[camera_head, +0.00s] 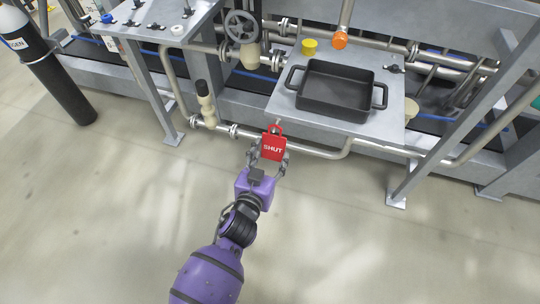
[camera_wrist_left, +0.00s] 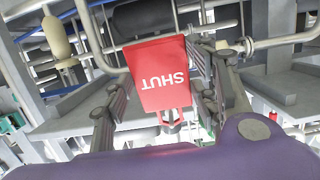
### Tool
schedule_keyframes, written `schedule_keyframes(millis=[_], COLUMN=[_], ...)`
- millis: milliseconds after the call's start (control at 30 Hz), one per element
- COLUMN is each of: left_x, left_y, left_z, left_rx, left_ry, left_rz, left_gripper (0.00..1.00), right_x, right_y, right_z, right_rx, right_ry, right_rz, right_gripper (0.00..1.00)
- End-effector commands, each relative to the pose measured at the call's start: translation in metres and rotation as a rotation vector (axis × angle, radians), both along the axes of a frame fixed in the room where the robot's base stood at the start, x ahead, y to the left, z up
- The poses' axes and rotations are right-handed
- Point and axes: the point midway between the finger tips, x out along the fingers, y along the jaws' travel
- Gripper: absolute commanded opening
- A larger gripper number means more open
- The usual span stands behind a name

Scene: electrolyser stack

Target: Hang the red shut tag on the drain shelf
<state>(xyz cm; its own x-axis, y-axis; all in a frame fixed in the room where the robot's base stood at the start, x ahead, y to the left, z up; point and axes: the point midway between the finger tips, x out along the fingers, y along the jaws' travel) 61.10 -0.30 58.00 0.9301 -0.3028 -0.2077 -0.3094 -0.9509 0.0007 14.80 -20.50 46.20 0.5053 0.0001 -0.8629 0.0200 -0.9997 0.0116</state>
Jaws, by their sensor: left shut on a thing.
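The red SHUT tag (camera_head: 273,148) hangs upright in my left gripper (camera_head: 268,163), with its lettered face toward the head camera and its red loop at the top. My left gripper is shut on it. In the left wrist view the tag (camera_wrist_left: 160,75) appears upside down between the two fingers (camera_wrist_left: 165,108). The tag is just in front of the front left corner of the grey metal shelf (camera_head: 388,122), and its loop overlaps that corner in the picture. I cannot tell whether the loop touches the shelf. My right gripper is out of view.
A black two-handled tray (camera_head: 335,88) stands on the shelf. A yellow cap (camera_head: 309,47) and an orange knob (camera_head: 340,40) are behind it. A pipe (camera_head: 320,153) runs below the shelf front. A handwheel valve (camera_head: 241,27) is at the back left. The floor in front is clear.

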Motion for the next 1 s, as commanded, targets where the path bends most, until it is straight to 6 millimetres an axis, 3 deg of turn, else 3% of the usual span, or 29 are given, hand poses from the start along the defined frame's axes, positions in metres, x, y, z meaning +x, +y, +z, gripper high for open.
schedule_keyframes(millis=[100,133,300,667,767,1000], left_x=[0.000,0.000,0.000,-0.004,-0.014,-0.061], left_y=[0.000,0.000,0.000,0.002,0.005,0.020], left_z=[0.000,0.000,0.000,0.000,0.002,0.013], left_rx=[0.000,0.000,0.000,0.000,0.000,0.000], left_ry=[0.000,0.000,0.000,0.001,0.002,0.002], left_rz=[0.000,0.000,0.000,0.000,0.000,0.001], left_gripper=[0.33,0.57,0.76,0.76,0.76,0.76], right_x=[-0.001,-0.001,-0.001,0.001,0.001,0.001], right_y=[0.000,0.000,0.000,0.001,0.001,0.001], right_z=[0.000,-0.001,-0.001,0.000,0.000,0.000], right_rx=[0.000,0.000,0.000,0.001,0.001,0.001], right_ry=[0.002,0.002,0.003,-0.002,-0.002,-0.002], right_rz=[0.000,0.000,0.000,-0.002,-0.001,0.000], right_gripper=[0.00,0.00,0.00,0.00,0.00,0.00])
